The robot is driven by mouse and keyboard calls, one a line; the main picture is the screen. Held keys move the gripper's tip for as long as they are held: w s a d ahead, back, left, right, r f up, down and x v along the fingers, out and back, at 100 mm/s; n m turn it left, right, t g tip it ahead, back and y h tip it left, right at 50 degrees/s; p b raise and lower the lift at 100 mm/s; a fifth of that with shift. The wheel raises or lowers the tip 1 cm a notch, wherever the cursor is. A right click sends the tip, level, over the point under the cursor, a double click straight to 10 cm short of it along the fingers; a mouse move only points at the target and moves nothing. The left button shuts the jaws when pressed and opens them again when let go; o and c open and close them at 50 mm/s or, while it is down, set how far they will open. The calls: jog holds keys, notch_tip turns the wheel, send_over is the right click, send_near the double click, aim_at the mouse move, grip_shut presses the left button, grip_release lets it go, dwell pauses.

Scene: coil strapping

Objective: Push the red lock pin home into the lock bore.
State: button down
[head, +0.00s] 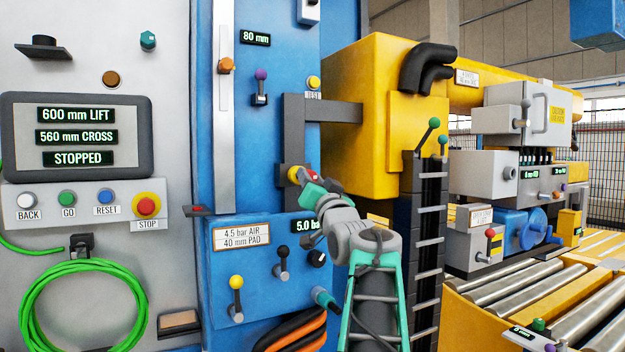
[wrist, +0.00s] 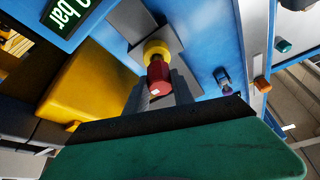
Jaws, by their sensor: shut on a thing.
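The red lock pin (wrist: 158,78) shows in the wrist view with its far end at a yellow ring (wrist: 156,50) on a grey block (wrist: 138,22). The bore is hidden behind the ring and pin, so I cannot tell how deep the pin sits. My gripper (wrist: 157,92) is shut on the red pin, with grey fingers on either side of it. In the head view my gripper (head: 305,180) reaches the grey block on the blue column, and the yellow ring (head: 293,174) shows at its tip. The pin is mostly hidden there.
A grey bracket (head: 292,125) rises above the block to the yellow housing (head: 345,95). A blue panel with levers (head: 281,262) lies below. A black ladder-like chain (head: 430,240) stands to the right. A control screen (head: 77,135) reads STOPPED.

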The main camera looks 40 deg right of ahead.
jog(key=shift+w+d+p, duration=0.2)
jog(key=shift+w, duration=0.3)
jog(key=shift+w+d+p, duration=0.15)
jog(key=shift+w+p, duration=0.05)
jog(key=shift+w, duration=0.3)
jog(key=c, duration=1)
grip_release()
jog(key=shift+o, duration=0.2)
jog(key=shift+o, duration=1.1)
jog(key=shift+f, duration=0.1)
jog(key=shift+s+a+b, duration=0.15)
jog(key=shift+s+b, duration=0.35)
jog(key=shift+s+a+b, duration=0.15)
jog(key=shift+s+b, duration=0.35)
jog(key=shift+s+a+b, duration=0.3)
jog(key=shift+s+b, duration=0.35)
jog(key=shift+s, duration=0.25)
jog(key=shift+s+a+b, duration=0.3)
jog(key=shift+s+b, duration=0.3)
jog(key=shift+s, duration=0.3)
